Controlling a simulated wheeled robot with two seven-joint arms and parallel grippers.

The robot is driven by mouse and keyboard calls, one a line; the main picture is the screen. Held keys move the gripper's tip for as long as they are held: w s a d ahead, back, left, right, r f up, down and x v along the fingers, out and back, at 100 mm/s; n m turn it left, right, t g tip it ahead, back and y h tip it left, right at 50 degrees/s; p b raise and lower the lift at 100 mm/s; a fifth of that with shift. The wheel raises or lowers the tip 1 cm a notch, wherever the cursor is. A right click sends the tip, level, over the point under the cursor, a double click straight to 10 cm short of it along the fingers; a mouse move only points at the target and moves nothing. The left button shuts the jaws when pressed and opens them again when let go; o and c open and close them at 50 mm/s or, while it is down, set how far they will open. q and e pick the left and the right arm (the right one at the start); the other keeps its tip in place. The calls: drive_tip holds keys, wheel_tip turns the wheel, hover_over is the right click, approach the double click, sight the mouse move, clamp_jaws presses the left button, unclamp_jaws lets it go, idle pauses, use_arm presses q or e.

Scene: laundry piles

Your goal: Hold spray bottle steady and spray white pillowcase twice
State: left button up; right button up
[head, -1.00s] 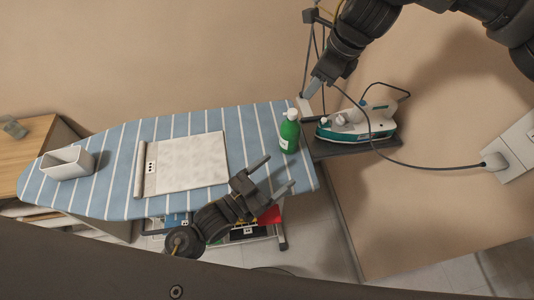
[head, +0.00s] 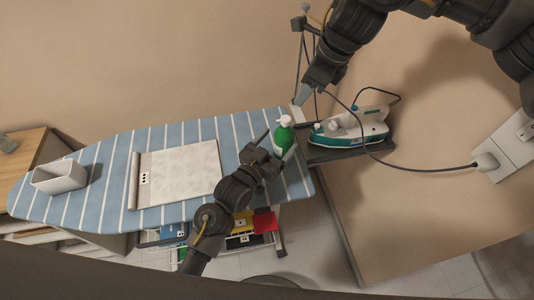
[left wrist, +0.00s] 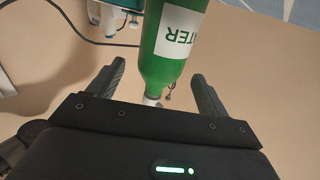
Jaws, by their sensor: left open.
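The green spray bottle (head: 282,139) with a white top stands on the right end of the striped ironing board. In the left wrist view its green body (left wrist: 170,45) has a white label reading "ATER". My left gripper (head: 279,148) is open at the bottle, one finger to each side in the left wrist view (left wrist: 156,85). I cannot tell whether either finger touches it. The white pillowcase (head: 182,172) lies flat on the board, left of the bottle, its left edge rolled. My right gripper (head: 304,90) is above and right of the bottle, apart from it; its jaws are unclear.
The ironing board (head: 105,170) carries a white bin (head: 60,178) at its left end. A teal and white iron (head: 350,128) rests on a dark stand right of the bottle. Its cord runs to a wall socket (head: 487,161). A wooden-topped shelf (head: 22,150) stands at far left.

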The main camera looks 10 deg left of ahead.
use_arm(q)
drive_tip(key=shift+x, duration=2)
drive_tip(key=c, duration=1.1)
use_arm(e)
drive_tip(key=shift+c, duration=0.3)
clamp_jaws()
